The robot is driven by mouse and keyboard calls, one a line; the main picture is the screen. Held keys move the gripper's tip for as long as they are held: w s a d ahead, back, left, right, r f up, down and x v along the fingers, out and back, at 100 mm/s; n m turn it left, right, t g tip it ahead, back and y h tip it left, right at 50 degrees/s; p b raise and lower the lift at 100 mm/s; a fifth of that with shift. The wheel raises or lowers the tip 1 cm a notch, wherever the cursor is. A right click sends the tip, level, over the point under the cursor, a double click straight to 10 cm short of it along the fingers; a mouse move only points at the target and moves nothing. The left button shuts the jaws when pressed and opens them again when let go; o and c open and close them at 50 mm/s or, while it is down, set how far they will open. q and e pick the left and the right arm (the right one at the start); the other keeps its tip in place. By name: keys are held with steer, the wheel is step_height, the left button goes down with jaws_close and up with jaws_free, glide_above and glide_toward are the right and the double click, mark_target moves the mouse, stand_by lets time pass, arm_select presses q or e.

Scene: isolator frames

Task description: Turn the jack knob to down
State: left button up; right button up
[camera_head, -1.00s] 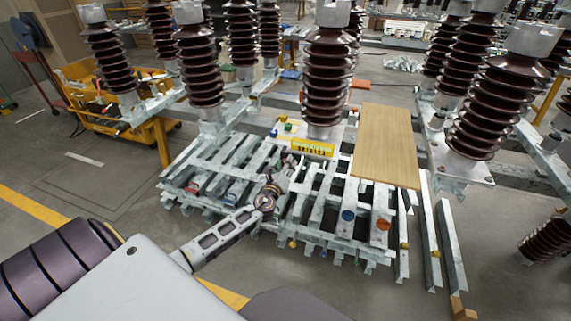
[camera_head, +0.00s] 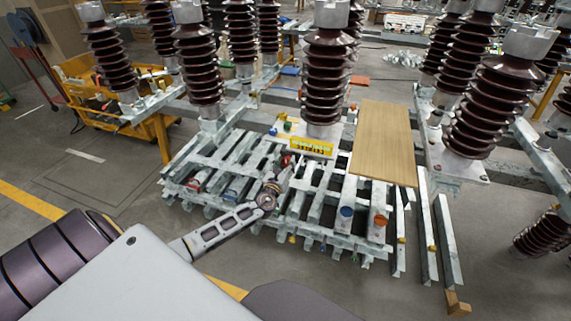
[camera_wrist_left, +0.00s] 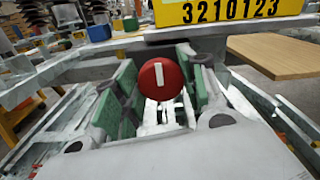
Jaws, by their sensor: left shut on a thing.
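The red round jack knob (camera_wrist_left: 160,79) is in the middle of the left wrist view, with a white line mark standing nearly upright on its face. In the head view it shows as a small red spot (camera_head: 287,160) at the tip of my left arm. My left gripper (camera_wrist_left: 160,92) has a green-padded finger on each side of the knob and is shut on it. In the head view the left gripper (camera_head: 281,172) reaches over the grey metal slat frame from the lower left. The fingers partly hide the knob's sides. My right gripper is out of view.
A yellow number plate (camera_head: 312,148) stands just behind the knob, at the foot of a brown ribbed insulator (camera_head: 326,80). A wooden board (camera_head: 385,140) lies to the right. More insulators stand around, and a yellow cart (camera_head: 100,95) is at the left.

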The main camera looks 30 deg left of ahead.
arm_select(q)
steer(key=shift+f, duration=0.1)
steer(key=o, duration=1)
steer(key=shift+v, duration=6.05)
steer(key=shift+d, duration=0.1)
